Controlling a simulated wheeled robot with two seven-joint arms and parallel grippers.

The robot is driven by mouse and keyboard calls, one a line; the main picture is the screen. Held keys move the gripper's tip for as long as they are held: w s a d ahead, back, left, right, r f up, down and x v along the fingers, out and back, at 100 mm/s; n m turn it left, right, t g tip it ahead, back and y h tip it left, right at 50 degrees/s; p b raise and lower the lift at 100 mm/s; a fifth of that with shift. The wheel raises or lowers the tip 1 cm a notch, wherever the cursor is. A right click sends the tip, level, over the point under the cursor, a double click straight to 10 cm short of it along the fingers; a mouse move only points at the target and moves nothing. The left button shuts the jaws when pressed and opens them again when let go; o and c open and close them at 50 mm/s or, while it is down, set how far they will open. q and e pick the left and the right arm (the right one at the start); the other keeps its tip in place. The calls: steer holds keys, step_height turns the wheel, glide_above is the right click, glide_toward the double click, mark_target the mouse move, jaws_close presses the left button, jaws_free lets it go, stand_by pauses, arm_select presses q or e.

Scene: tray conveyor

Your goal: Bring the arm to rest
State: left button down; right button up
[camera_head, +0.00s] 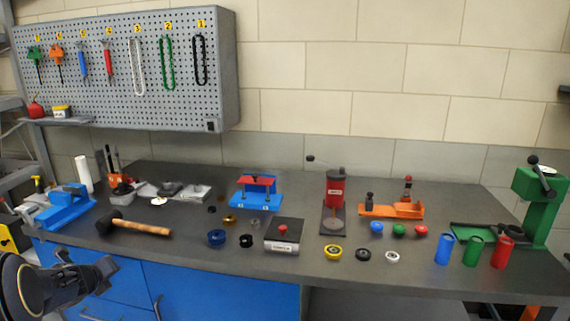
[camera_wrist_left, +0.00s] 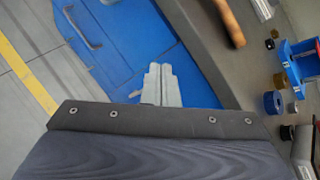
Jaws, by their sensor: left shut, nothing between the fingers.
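My left gripper (camera_head: 88,274) is at the lower left of the head view, in front of the blue cabinet doors and below the bench's front edge. It also shows in the left wrist view (camera_wrist_left: 159,72), where its two grey fingers lie together, shut with nothing between them. It touches nothing that I can see. My right gripper shows in neither view.
The grey bench (camera_head: 205,252) carries a hammer (camera_head: 140,228), a blue vise (camera_head: 68,206), a blue fixture (camera_head: 257,192), a red press (camera_head: 335,192), a green press (camera_head: 540,200) and coloured cups. A pegboard (camera_head: 130,85) hangs behind. The blue cabinet (camera_head: 215,290) is close to the gripper.

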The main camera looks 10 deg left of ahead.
arm_select(q)
steer(key=s+d+r+n+y+p, duration=0.1)
steer(key=s+d+r+n, duration=0.4)
steer(key=s+r+n, duration=0.45)
steer(key=s+d+f+n+g+h+p, duration=0.1)
steer(key=s+d+n+h, duration=0.3)
steer(key=s+d+n, duration=0.4)
steer(key=s+d+n+g+h+p, duration=0.1)
steer(key=s+d+n+g+h, duration=0.2)
steer(key=s+d+n, duration=0.6)
steer(key=s+d+h, duration=0.1)
steer(key=s+d, duration=0.4)
steer(key=d, duration=0.7)
steer(key=shift+s+d+f+g+h, duration=0.2)
steer(key=shift+d+f+g+h, duration=0.1)
steer(key=shift+d+f+h, duration=0.1)
